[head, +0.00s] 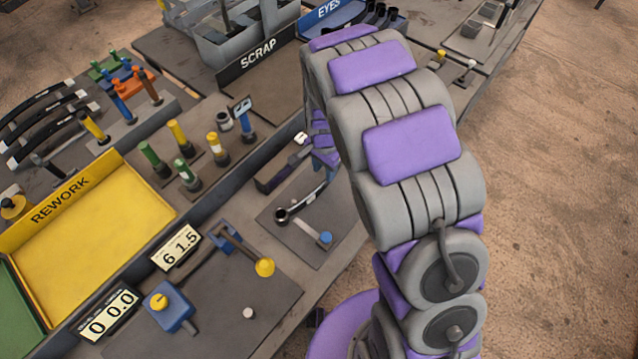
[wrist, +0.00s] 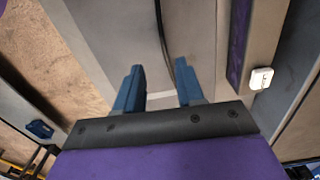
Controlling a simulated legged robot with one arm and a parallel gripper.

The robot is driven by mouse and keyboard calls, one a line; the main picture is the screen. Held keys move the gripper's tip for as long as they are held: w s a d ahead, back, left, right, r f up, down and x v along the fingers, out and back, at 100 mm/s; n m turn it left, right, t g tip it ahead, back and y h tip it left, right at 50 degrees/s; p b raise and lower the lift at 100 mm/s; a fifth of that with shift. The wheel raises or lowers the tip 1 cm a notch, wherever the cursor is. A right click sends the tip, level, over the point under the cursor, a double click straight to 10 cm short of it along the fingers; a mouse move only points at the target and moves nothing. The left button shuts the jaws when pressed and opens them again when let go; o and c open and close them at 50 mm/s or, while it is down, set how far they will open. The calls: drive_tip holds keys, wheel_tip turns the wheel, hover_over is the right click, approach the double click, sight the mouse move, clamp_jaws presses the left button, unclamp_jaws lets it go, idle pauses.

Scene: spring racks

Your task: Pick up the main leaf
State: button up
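A dark curved leaf (head: 305,202) with a round eye at its near end lies on a grey plate in the head view; I take it for the main leaf. Its far end is hidden behind my arm. My gripper (head: 324,168) is at that far end, partly hidden by the arm. In the wrist view my gripper (wrist: 160,85) has its two blue fingers apart. A thin dark curved strip (wrist: 161,35), probably the leaf's edge, runs down into the gap, close to the right finger. I cannot tell whether they touch.
Several dark leaves (head: 42,115) lie on a rack at far left. The yellow REWORK tray (head: 120,225), grey SCRAP bin (head: 262,55) and blue EYES bin (head: 335,15) stand along the bench. A blue-knobbed post (head: 325,238) is near the leaf; coloured pegs stand behind.

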sight(321, 186)
wheel_tip(321, 186, down, 4)
drive_tip(key=shift+f, duration=0.25)
drive_tip(key=shift+w+a+f+b, duration=0.15)
drive_tip(key=shift+f+b, duration=0.25)
drive_tip(key=shift+f, duration=1)
drive_tip(key=shift+w+a+f+b, duration=0.1)
drive_tip(key=shift+a+f+b, duration=0.25)
drive_tip(key=shift+f, duration=1)
drive_tip(key=shift+d, duration=0.15)
clamp_jaws()
